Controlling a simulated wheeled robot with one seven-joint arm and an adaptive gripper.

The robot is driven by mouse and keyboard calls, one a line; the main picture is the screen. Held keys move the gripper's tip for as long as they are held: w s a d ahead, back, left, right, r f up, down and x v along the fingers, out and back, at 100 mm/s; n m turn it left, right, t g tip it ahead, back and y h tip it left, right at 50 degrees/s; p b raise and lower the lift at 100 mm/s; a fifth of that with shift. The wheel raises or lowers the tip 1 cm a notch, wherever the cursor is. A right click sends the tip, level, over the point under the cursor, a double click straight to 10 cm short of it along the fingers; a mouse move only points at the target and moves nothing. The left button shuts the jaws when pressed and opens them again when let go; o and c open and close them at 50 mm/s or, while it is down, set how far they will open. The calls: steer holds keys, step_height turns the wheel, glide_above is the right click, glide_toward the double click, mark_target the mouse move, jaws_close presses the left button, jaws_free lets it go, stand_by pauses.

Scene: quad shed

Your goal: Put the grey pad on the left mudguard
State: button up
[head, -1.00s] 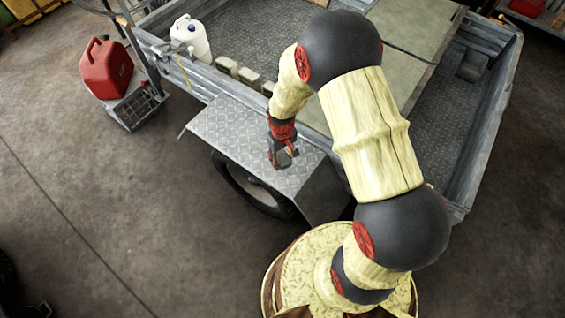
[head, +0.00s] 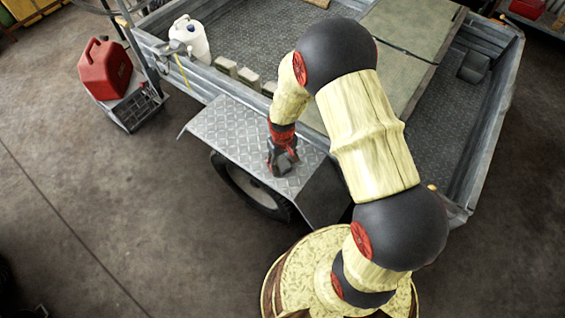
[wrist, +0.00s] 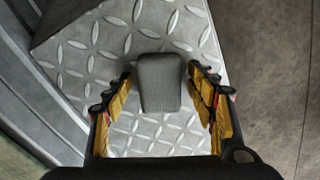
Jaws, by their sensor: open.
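The grey pad (wrist: 160,82) lies on the diamond-plate top of the mudguard (wrist: 90,55) in the wrist view. My gripper (wrist: 160,90) is open, with one finger on each side of the pad and a visible gap on both sides. In the head view my gripper (head: 283,163) is low over the mudguard (head: 230,130), near its right end above the wheel. The pad is mostly hidden by the fingers there.
The trailer bed (head: 270,50) lies behind the mudguard, with several pale blocks (head: 237,74) along its near side wall. A white container (head: 190,38) stands at its left corner. A red fuel can (head: 105,70) stands further left. The floor at left is clear.

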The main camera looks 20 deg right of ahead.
step_height(320, 180, up, 12)
steer(key=p, duration=0.5)
step_height(320, 180, up, 12)
steer(key=t, duration=0.1)
glide_above(282, 162)
steer(key=s+r+m+t, duration=0.15)
steer(key=s+r, duration=0.25)
steer(key=r, duration=0.6)
steer(key=s+r+t, duration=0.3)
steer(key=s+r, duration=0.9)
steer(key=s, duration=0.2)
steer(key=shift+s+d+m, duration=0.2)
steer(key=shift+s+m, duration=0.15)
steer(key=shift+r, duration=0.15)
steer(key=shift+c, duration=0.5)
